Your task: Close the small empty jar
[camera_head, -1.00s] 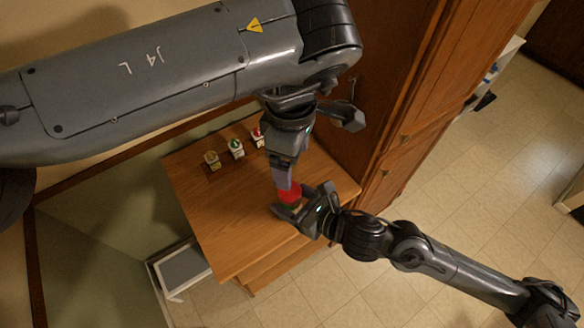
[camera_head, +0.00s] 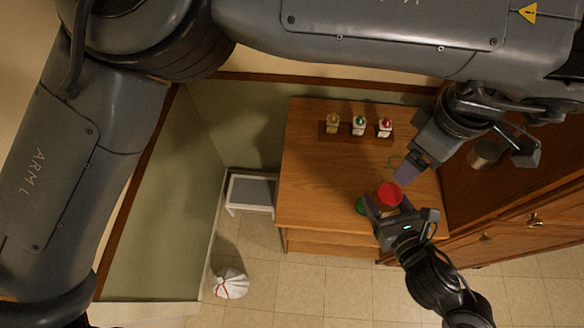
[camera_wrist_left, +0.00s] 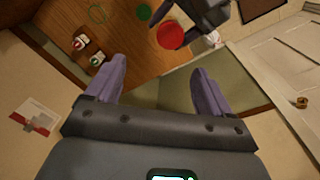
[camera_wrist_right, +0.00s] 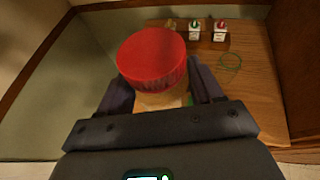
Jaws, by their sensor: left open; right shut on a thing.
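My right gripper (camera_head: 388,208) is shut on a small jar above the counter's front part. A wide red lid (camera_head: 389,193) sits on top of the jar. In the right wrist view, a pale, see-through-looking jar body (camera_wrist_right: 160,101) shows between the fingers below the red lid (camera_wrist_right: 152,60). The lid hides the jar's rim, so I cannot tell how tightly it sits. My left gripper (camera_wrist_left: 160,80) is open and empty, with purple fingers. In the head view it is above and right of the red lid, apart from it.
A green disc, perhaps a lid (camera_head: 361,206), lies beside my right gripper. A thin green ring (camera_wrist_right: 231,61) lies on the wooden counter (camera_head: 320,185). Several small condiment containers (camera_head: 359,125) stand on a strip at the back. Wooden cabinets (camera_head: 510,215) border the right. The counter's left part is clear.

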